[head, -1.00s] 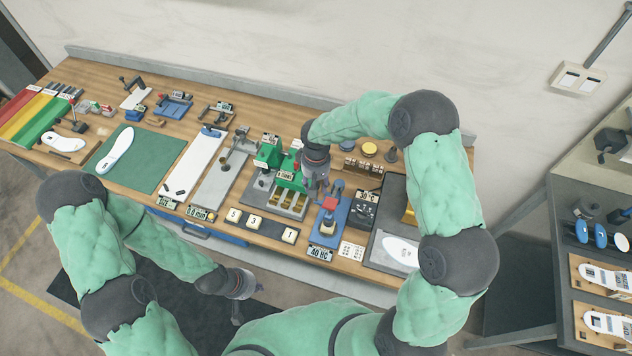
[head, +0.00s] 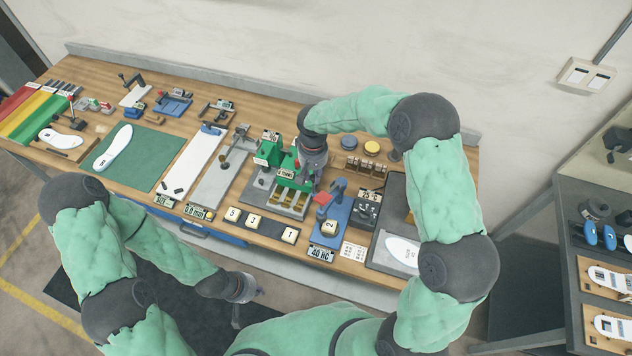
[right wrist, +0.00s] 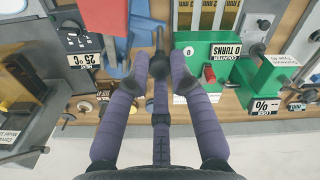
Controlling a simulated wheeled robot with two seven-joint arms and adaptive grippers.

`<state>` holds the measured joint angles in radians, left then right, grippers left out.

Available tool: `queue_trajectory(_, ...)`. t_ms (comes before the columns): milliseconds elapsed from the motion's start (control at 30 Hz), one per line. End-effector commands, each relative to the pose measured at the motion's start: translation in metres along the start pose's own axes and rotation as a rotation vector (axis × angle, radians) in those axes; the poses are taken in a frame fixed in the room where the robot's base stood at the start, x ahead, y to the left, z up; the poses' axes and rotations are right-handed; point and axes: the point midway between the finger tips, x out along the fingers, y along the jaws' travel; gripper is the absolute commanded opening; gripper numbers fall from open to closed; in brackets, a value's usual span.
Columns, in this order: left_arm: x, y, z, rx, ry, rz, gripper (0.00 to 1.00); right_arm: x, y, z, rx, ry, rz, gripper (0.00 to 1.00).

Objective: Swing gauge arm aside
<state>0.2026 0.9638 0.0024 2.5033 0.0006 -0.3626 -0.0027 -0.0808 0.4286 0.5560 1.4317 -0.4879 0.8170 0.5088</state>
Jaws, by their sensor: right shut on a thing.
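The gauge stand has a blue base (head: 336,238) in front of my right arm, with a "40 HC" label at its front. Its gauge arm carries a red block (head: 323,198), which sits over the left edge of the base.
The green counter unit (head: 284,160) stands close on the left of my right gripper. A dark strip with number tiles (head: 262,226) lies at the front. A grey tray (head: 385,262) with a white insole is to the right. A green mat (head: 150,165) lies further left.

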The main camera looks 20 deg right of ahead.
Motion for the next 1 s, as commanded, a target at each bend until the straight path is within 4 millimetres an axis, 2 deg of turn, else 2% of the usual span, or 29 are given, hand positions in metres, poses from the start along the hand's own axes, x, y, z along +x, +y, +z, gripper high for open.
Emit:
queue_trajectory(33, 0.010, -0.004, 0.000, 0.000, 0.000, 0.000, 0.00, 0.005, -0.001, -0.006, 0.044, 0.002, -0.001, 0.00)
queue_trajectory(100, 0.017, -0.006, -0.001, 0.000, 0.000, 0.000, 0.00, 0.005, -0.002, -0.012, 0.109, 0.002, 0.000, 0.00)
queue_trajectory(400, 0.037, -0.013, -0.001, 0.000, 0.000, 0.000, 0.00, 0.004, 0.001, -0.039, 0.376, 0.001, -0.001, 0.00)
queue_trajectory(700, 0.046, -0.016, -0.002, 0.000, 0.000, 0.000, 0.00, 0.002, 0.006, -0.056, 0.564, 0.000, -0.001, 0.00)
queue_trajectory(1000, 0.049, -0.018, -0.002, 0.000, 0.000, 0.000, 0.00, 0.001, 0.010, -0.063, 0.646, -0.001, 0.000, 0.00)
